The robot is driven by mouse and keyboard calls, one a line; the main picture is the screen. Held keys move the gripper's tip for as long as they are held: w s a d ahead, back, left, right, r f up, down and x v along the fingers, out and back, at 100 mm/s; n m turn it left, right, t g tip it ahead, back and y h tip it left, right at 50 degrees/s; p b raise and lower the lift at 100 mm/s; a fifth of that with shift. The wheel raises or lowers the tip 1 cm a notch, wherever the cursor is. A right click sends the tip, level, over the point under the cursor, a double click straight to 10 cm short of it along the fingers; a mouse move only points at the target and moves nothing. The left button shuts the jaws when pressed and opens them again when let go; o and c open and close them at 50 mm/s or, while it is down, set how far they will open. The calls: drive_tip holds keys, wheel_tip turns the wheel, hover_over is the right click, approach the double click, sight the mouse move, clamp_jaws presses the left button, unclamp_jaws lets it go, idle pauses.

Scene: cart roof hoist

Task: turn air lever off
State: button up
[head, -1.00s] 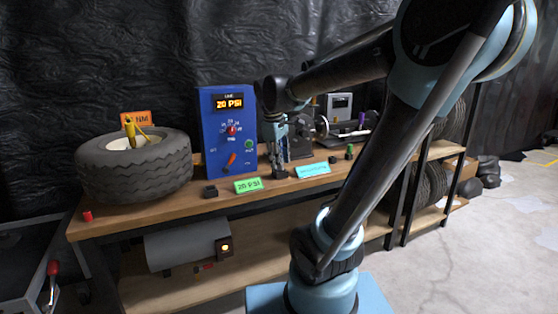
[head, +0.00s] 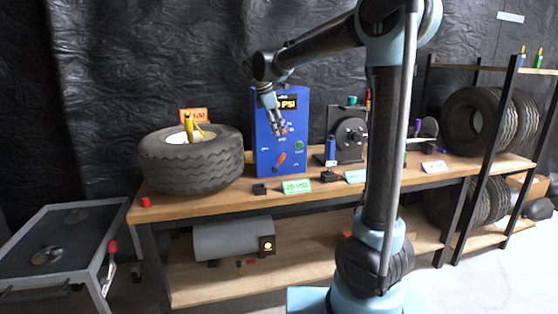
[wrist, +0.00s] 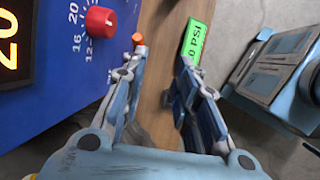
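A blue air unit (head: 266,160) stands on the workbench with a lit orange PSI display, part hidden by my arm. Low on its front is an orange lever (head: 281,160), tilted up to the right. In the wrist view an orange tip (wrist: 138,38), likely the lever's end, shows just beyond the left finger. A red knob (wrist: 99,21) with a number scale is left of that finger. My gripper (head: 279,132) hangs in front of the panel, above the lever. In the wrist view my gripper (wrist: 162,68) is open, with nothing between its fingers.
A green PSI label (head: 297,186) and a small black block (head: 260,189) sit at the bench's front edge. A tire (head: 192,160) lies left of the unit. A dark round device (head: 347,135) stands to its right. A tool cart (head: 60,245) is at far left.

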drive_tip(key=n, duration=0.2)
approach(279, 162)
drive_tip(key=x, duration=0.5)
drive_tip(key=w+x, duration=0.1)
drive_tip(key=x, duration=0.2)
drive_tip(key=shift+d+r, duration=0.1)
drive_tip(key=shift+d, duration=0.1)
clamp_jaws()
